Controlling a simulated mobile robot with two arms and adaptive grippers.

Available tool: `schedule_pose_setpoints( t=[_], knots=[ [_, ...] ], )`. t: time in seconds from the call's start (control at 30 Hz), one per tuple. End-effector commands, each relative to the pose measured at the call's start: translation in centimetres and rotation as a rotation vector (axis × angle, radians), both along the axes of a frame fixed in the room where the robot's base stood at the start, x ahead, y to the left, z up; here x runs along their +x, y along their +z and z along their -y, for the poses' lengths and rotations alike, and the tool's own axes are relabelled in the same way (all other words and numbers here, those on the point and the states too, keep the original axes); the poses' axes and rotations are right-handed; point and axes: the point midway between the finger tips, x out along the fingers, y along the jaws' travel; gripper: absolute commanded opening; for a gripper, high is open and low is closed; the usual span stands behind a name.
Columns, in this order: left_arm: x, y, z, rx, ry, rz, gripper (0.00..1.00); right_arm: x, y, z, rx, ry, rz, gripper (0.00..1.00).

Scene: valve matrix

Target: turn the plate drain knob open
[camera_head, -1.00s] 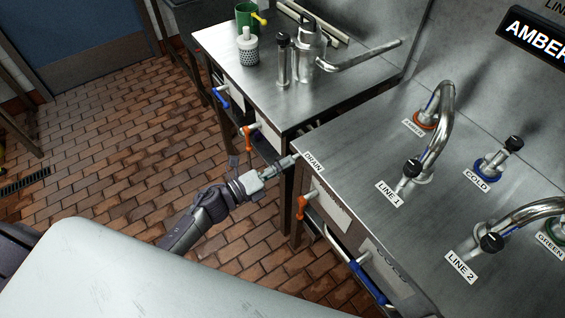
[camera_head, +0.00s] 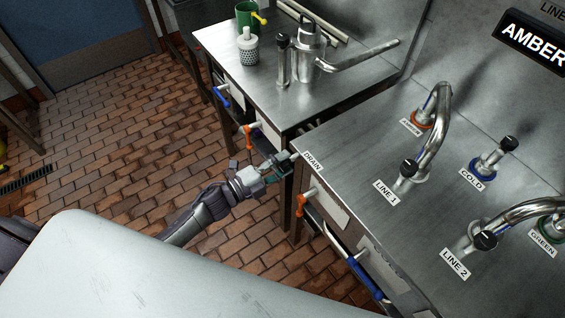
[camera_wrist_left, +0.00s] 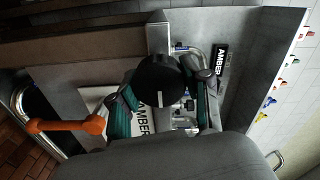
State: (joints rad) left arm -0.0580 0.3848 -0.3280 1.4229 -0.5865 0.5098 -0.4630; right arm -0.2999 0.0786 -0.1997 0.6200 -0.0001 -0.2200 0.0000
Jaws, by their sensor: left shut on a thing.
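The drain knob (camera_wrist_left: 158,84) is a round black cap, seen nearly face-on in the left wrist view. My left gripper (camera_head: 278,166) is at the front left corner of the steel counter, beside the DRAIN label (camera_head: 313,161). In the left wrist view, its two dark and teal fingers lie on either side of the knob and are shut on it. In the head view the fingers hide the knob. I cannot tell how far the knob is turned. My right gripper is not in view.
An orange-ended handle (camera_head: 301,204) and a blue handle (camera_head: 365,280) stick out from the counter front below the gripper. LINE 1 (camera_head: 408,168) and LINE 2 (camera_head: 485,240) taps stand on the counter. A second steel table (camera_head: 330,93) is behind. Brick floor lies open to the left.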

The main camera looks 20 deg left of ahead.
Motion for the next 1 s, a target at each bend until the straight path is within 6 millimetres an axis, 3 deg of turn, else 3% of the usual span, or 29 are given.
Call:
schedule_pose_setpoints(
  t=[0.47,0.5,0.63,1.0],
  knots=[
    [0.03,-0.04,-0.08,-0.014,0.002,-0.011,0.13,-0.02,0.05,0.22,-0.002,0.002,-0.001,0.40],
    [0.02,-0.04,-0.08,-0.013,0.002,-0.011,0.49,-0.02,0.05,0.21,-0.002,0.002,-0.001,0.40],
    [0.02,-0.04,-0.07,-0.012,0.002,-0.010,0.71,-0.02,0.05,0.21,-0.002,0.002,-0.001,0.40],
    [-0.22,-0.05,-0.18,-0.011,0.001,-0.010,0.74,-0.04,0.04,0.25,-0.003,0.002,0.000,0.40]
  ],
)
